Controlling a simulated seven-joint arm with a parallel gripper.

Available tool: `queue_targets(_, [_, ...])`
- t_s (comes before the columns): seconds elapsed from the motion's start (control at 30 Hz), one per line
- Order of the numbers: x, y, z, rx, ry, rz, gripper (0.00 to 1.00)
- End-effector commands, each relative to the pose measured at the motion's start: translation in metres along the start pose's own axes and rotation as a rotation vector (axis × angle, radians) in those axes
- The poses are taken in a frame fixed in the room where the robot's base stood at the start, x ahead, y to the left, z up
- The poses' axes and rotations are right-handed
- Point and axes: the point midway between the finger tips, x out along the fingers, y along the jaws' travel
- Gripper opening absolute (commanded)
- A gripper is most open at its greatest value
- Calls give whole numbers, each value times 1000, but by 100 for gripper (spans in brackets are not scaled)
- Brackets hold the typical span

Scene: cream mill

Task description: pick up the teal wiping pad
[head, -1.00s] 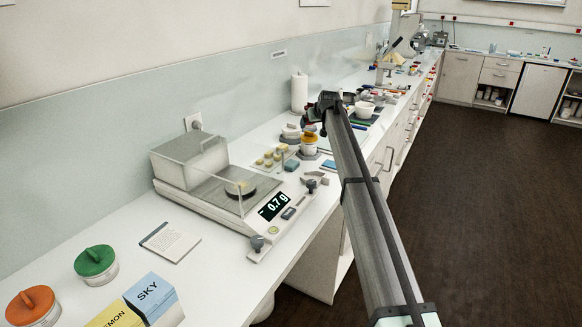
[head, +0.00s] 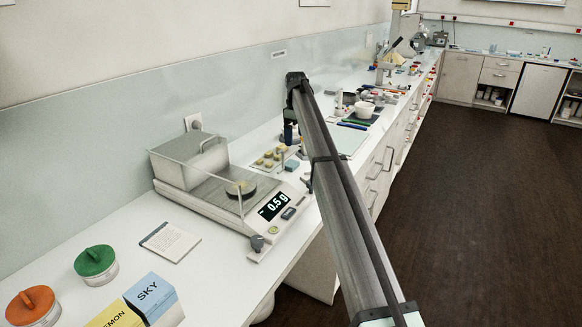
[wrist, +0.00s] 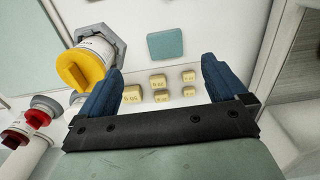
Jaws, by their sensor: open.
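The teal wiping pad (wrist: 165,45) lies flat on the white counter, ahead of my fingertips and between their lines in the wrist view. In the head view the pad (head: 291,165) lies just behind the balance, beside the small yellow weights. My gripper (wrist: 161,66) is open, its two blue fingers spread wide with nothing held between them. In the head view my gripper (head: 290,134) hangs over the counter above the weights and pad; its fingers are partly hidden by my arm.
Several yellow weights (wrist: 158,82) sit near the pad. A yellow-lidded jar (wrist: 85,68) stands at its left in the wrist view, close to the left finger. Red-lidded containers (wrist: 42,108) are farther left. The balance (head: 217,191) with glass shield stands in front.

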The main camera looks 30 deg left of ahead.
Motion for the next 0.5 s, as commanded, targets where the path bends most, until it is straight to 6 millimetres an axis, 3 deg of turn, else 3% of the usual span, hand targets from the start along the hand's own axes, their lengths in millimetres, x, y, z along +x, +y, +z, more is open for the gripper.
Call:
queue_targets(0.3, [54, -1, 0, 2, 1, 0, 99])
queue_targets(0.5, [67, -1, 0, 2, 2, 1, 99])
